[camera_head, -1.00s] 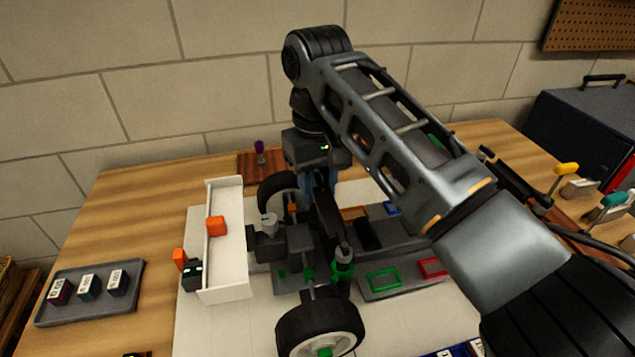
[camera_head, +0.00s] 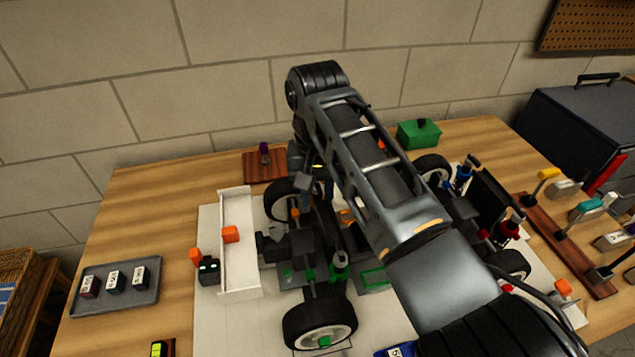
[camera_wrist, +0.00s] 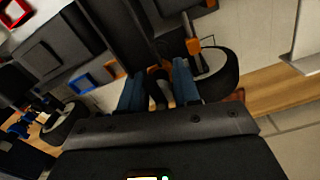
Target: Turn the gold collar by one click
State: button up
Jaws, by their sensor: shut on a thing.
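My gripper (camera_wrist: 158,92) has its two blue fingers closed around a dark upright cylindrical part (camera_wrist: 158,88), by the car's far left wheel (camera_wrist: 218,75). In the head view, the fingers (camera_head: 328,192) are partly hidden behind my arm. I cannot make out a gold collar between the fingers; that spot is dark or covered. An orange fitting (camera_wrist: 193,46) shows near the wheel in the wrist view. The racecar stands on a pale board (camera_head: 222,325). Its near left damper has a green collar (camera_head: 340,270).
A white rear wing (camera_head: 238,265) with orange blocks stands left of the car. A grey tray (camera_head: 115,300) of labelled blocks lies further left. A green box (camera_head: 418,134) sits behind the car. A tool rack (camera_head: 570,250) and dark chest (camera_head: 575,140) are at right.

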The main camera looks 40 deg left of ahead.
jog(key=shift+m, duration=0.3)
jog(key=o, duration=1.1)
jog(key=shift+c, duration=0.2)
jog(key=shift+r, duration=3.9)
